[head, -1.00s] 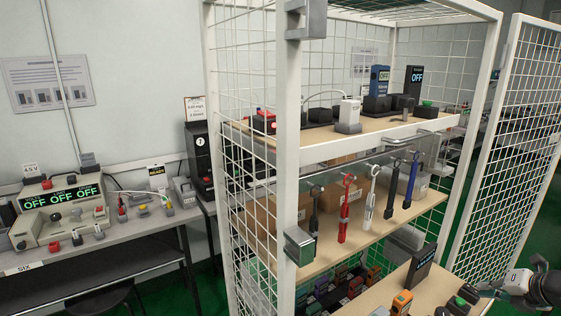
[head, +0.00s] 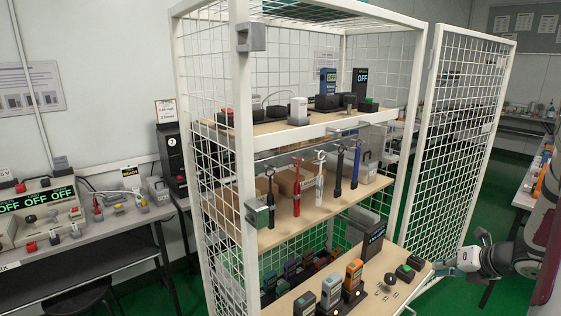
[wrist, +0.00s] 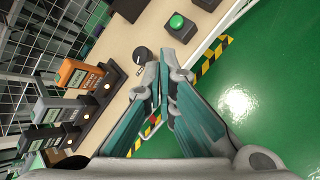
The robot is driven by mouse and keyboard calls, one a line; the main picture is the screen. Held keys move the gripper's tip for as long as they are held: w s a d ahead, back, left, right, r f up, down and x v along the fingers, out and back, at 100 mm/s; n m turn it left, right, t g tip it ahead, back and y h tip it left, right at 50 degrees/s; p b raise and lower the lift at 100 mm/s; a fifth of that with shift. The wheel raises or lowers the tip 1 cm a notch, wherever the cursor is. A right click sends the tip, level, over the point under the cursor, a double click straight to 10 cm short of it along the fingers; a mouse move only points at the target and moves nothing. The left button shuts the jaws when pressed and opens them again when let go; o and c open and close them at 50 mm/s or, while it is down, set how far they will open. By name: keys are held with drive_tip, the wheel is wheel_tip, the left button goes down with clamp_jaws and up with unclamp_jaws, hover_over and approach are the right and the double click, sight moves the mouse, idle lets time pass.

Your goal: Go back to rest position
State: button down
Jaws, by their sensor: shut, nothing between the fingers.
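My gripper (head: 447,265) is at the lower right of the head view, at the right edge of the cage's lower pull-out shelf (head: 290,297). In the wrist view its two fingers (wrist: 164,72) come together at the tips with nothing between them. Beyond the tips lies the shelf edge, with a round black knob (wrist: 143,56) and a black box with a green button (wrist: 178,22). Several handheld testers stand on the shelf, among them an orange one (head: 354,274).
The white mesh cage (head: 243,130) fills the middle, its door (head: 455,130) standing open behind my arm. Hanging tools line the middle shelf. A side bench with a tester panel (head: 40,212) is at left. Green floor (wrist: 245,85) lies open beside the shelf.

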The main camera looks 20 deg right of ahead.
drive_tip(key=a+r+n+g+y+p, duration=0.1)
drive_tip(key=a+r+n, duration=0.6)
drive_tip(key=a, duration=0.3)
drive_tip(key=s+a+r+n+g+y+p, duration=0.1)
drive_tip(key=a+r+n+y, duration=0.1)
drive_tip(key=a+r+n, duration=0.6)
drive_tip(key=a+r+n+g+y+p, duration=0.1)
drive_tip(key=a+r+n, duration=0.45)
drive_tip(key=a, duration=0.55)
drive_tip(key=s+a+r+n+h+p, duration=0.1)
drive_tip(key=s+a+r+n, duration=0.1)
drive_tip(key=s+n, duration=0.5)
drive_tip(key=s+a+r+n+g+h+p, duration=0.1)
drive_tip(key=s+a+r+n+h, duration=0.1)
drive_tip(key=s+n, duration=0.5)
drive_tip(key=s+a+r+n+g+h+p, duration=0.1)
drive_tip(key=s+a+r+n, duration=0.2)
drive_tip(key=s+a+n, duration=0.2)
drive_tip(key=s+n, duration=0.2)
drive_tip(key=n, duration=0.1)
drive_tip(key=shift+a+r+p, duration=0.2)
drive_tip(key=shift+a+p, duration=0.1)
drive_tip(key=shift+p, duration=0.1)
drive_tip(key=shift+w, duration=0.1)
